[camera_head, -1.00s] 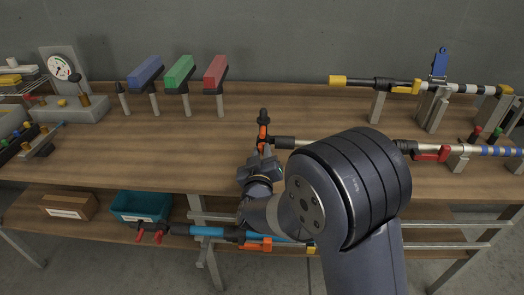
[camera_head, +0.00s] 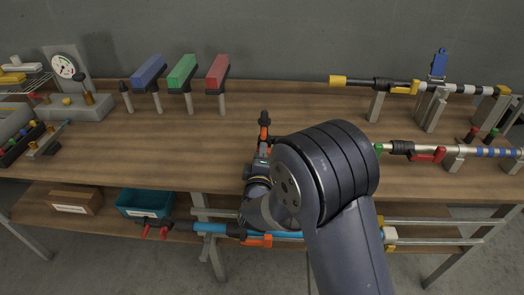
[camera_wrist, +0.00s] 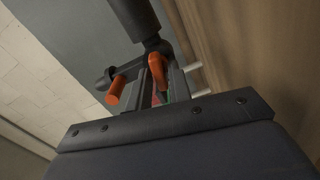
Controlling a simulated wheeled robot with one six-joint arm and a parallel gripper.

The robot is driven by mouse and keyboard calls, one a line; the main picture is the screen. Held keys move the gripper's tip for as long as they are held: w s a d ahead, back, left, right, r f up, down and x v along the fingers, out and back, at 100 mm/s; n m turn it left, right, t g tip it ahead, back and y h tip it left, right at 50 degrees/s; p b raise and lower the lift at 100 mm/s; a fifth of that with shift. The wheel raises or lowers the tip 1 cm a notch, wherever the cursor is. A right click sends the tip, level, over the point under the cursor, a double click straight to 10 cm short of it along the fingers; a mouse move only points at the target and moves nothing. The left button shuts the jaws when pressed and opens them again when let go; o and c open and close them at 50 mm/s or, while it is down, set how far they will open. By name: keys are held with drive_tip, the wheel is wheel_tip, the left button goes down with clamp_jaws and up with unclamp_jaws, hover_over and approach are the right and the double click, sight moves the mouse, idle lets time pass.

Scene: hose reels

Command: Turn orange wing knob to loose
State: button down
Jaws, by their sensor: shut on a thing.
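The orange wing knob (camera_head: 264,131) is near the middle of the bench, below a black upright tip. In the wrist view one orange wing (camera_wrist: 157,68) is between the fingers, and the other wing (camera_wrist: 116,91) sticks out to the left on a black hub below a black pipe (camera_wrist: 135,15). My gripper (camera_head: 262,152) reaches the knob from the front. In the wrist view my gripper (camera_wrist: 168,84) is shut on the one wing. My arm hides what lies right of the knob, and the knob's exact turn angle is hard to tell.
A wand with red and blue parts (camera_head: 427,154) lies right of my arm. A yellow-tipped wand (camera_head: 360,82) rests on stands behind. Blue, green and red blocks (camera_head: 183,72) stand at the back left. A teal bin (camera_head: 145,204) is on the lower shelf. The bench left of the knob is clear.

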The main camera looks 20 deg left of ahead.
drive_tip(key=n+p, duration=0.1)
drive_tip(key=n, duration=0.4)
drive_tip(key=shift+f+p, duration=0.1)
drive_tip(key=shift+p, duration=0.2)
drive_tip(key=shift+n, duration=0.3)
drive_tip(key=c, duration=1.5)
unclamp_jaws()
drive_tip(key=b+v, duration=0.1)
drive_tip(key=v, duration=0.9)
drive_tip(key=shift+s, duration=0.4)
